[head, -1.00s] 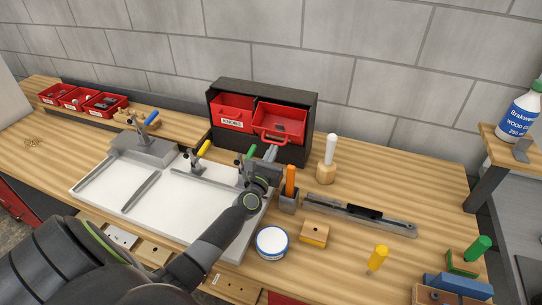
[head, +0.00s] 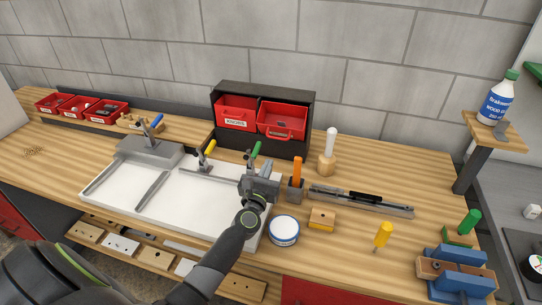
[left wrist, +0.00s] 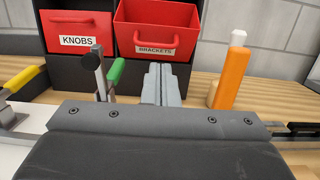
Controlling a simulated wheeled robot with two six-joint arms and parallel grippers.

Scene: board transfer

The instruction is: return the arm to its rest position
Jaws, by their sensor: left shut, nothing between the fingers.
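My left gripper (head: 264,175) reaches over the right end of the white board (head: 205,210) in the head view. Its two grey fingers also show in the left wrist view (left wrist: 162,84), closed together with nothing between them. They point toward the black cabinet (head: 219,92), which holds two red bins. A green-handled clamp (head: 254,152) stands just left of the fingers, and an orange-handled tool (head: 296,172) stands in a grey holder to their right. I cannot tell from the pictures whether the gripper touches the clamp. My right gripper is not in view.
A white-topped round tin (head: 284,231), a small wooden block (head: 321,219), a yellow-handled tool (head: 383,235) and a metal rail (head: 362,200) lie right of the gripper. A yellow-handled clamp (head: 206,155) stands to the left. A blue vise (head: 458,276) is at front right.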

